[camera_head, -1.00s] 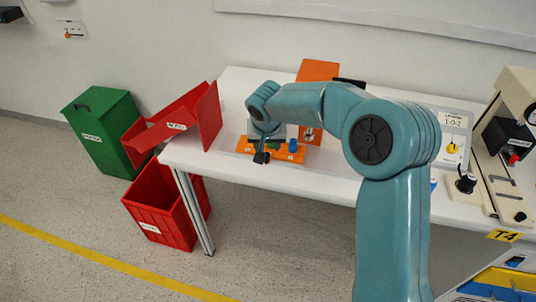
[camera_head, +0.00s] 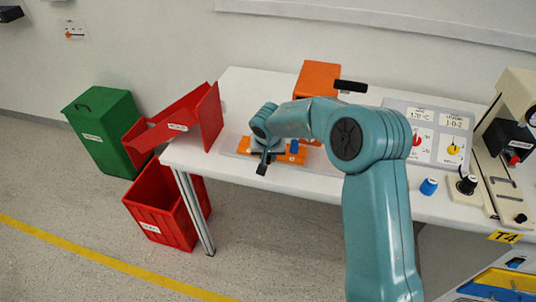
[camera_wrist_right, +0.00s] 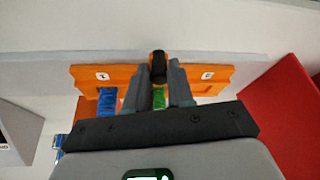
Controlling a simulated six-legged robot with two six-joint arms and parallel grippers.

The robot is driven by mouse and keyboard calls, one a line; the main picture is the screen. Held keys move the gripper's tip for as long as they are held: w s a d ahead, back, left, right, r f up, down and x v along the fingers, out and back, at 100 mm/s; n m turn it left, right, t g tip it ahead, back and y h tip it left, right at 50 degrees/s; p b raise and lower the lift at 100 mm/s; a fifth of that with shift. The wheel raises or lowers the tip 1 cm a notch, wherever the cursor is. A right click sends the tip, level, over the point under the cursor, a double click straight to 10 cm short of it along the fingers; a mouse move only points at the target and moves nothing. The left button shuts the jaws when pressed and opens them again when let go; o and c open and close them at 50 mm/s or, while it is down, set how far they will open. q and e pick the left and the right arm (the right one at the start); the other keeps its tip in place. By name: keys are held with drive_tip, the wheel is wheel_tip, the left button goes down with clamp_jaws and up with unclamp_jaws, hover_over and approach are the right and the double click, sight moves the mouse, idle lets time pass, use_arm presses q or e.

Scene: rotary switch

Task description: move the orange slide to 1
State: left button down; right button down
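The orange slide (camera_head: 290,158) lies on a grey base at the front left of the white table. In the right wrist view the orange slide (camera_wrist_right: 90,75) shows a "1" label at its left and another label at its right, hard to read. My right gripper (camera_head: 264,164) is over its left part in the head view. In the right wrist view my right gripper (camera_wrist_right: 160,78) has its fingers close together on both sides of a black knob (camera_wrist_right: 158,62), seemingly shut on it. A blue peg (camera_head: 294,146) and a green peg (camera_wrist_right: 158,98) stand by the slide. My left gripper is not in view.
A red tilted tray (camera_head: 178,128) is left of the slide. A red bin (camera_head: 152,208) and a green bin (camera_head: 100,128) stand on the floor. An orange box (camera_head: 317,78) is behind my arm. A panel with knobs (camera_head: 438,145) is at the right.

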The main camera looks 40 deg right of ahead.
drive_tip(key=s+d+b, duration=0.2)
drive_tip(key=s, duration=0.1)
drive_tip(key=shift+s+d, duration=0.1)
drive_tip(key=shift+d, duration=0.25)
drive_tip(key=shift+s+d, duration=0.15)
drive_tip(key=c, duration=1)
unclamp_jaws()
drive_tip(key=shift+r, duration=0.15)
drive_tip(key=v, duration=1.6)
drive_tip(key=shift+s, duration=0.1)
